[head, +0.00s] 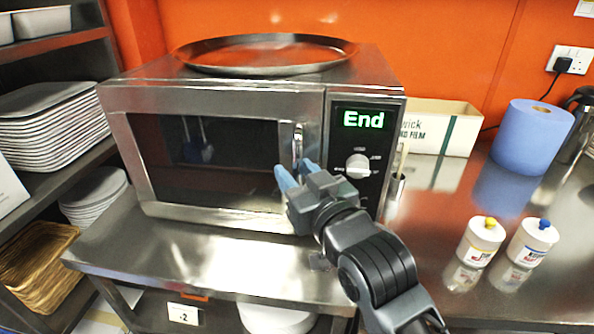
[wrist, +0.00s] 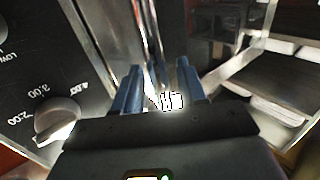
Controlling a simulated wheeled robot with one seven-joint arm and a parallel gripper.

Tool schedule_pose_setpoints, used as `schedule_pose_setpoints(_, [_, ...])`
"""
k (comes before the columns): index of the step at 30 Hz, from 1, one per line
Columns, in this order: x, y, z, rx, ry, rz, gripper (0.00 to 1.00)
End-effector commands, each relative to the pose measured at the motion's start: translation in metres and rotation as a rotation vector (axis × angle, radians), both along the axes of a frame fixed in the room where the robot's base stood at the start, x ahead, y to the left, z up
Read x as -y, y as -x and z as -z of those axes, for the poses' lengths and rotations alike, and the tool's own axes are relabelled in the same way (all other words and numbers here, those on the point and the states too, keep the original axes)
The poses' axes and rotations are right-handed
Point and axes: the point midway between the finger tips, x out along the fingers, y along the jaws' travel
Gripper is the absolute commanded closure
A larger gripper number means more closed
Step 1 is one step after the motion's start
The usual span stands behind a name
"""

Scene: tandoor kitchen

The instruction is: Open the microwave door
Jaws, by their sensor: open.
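The steel microwave (head: 360,85) stands on a metal counter, its door (head: 210,205) shut against the body. Its display reads "End" in green. The vertical door handle (head: 298,143) is at the door's right edge, beside the control panel (head: 352,190). My gripper (head: 293,172) is in front of the door by the lower part of the handle, with its blue fingers apart. In the wrist view, my gripper (wrist: 158,85) is open, and the shiny handle (wrist: 153,60) shows between the fingers. I cannot tell whether a finger touches it.
A round metal tray (head: 262,68) lies on top of the microwave. To the right are a film box (head: 440,112), a blue paper roll (head: 533,135) and two small white bottles (head: 481,240). A rack with stacked trays (head: 45,125) stands at left. The counter front is clear.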

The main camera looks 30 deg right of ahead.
Motion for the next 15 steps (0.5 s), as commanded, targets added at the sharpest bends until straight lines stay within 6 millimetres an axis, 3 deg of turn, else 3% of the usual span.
schedule_pose_setpoints(7, [0.0000, -0.0011, 0.0003, 0.000, 0.000, 0.000, 0.59])
schedule_pose_setpoints(15, [0.0000, -0.0010, 0.0002, 0.000, 0.000, 0.000, 0.84])
